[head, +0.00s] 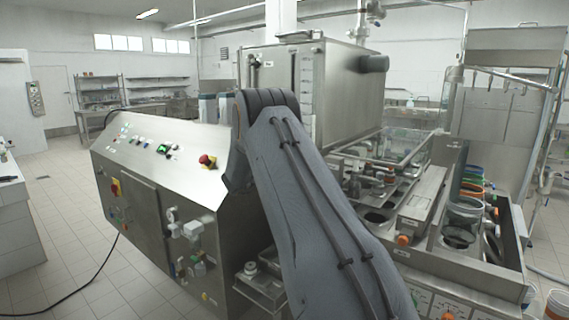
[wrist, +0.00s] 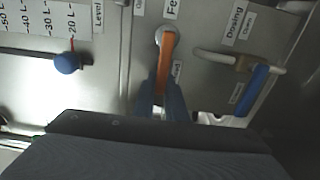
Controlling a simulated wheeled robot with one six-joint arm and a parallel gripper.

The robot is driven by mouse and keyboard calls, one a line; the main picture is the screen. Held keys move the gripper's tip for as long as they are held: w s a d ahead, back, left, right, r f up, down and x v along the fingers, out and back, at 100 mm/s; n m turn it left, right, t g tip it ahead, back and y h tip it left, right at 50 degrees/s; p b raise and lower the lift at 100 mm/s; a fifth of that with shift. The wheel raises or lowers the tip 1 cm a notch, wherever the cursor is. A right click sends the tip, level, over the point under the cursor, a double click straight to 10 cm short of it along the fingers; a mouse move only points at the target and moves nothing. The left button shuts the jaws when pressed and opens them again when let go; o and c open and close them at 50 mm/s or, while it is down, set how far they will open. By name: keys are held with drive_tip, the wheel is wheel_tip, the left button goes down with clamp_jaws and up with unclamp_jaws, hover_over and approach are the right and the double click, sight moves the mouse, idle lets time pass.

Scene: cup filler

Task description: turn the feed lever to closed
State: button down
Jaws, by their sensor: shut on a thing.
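The feed lever (wrist: 165,62) shows in the wrist view as an orange handle on a round pale pivot, set on a grey metal panel. It points down in the picture, with a partly hidden label beside its lower end. The label above the pivot is cut to "Fe". My gripper (wrist: 163,98) is shut on the lever's lower end, one dark blue finger on each side. In the head view my arm hides the lever and the gripper.
Right of the lever in the wrist view is a dosing lever with a blue handle (wrist: 251,90). Left is a blue knob (wrist: 67,63) under a level scale. In the head view, a large steel tank (head: 345,85) stands behind my arm, with a control cabinet (head: 160,190) left.

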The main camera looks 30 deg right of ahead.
drive_tip(key=shift+w+a, duration=0.1)
drive_tip(key=shift+a, duration=0.05)
drive_tip(key=c, duration=1.8)
unclamp_jaws()
drive_tip(key=b+v, duration=0.2)
drive_tip(key=v, duration=0.5)
drive_tip(key=shift+s+a, duration=0.2)
drive_tip(key=shift+d, duration=0.1)
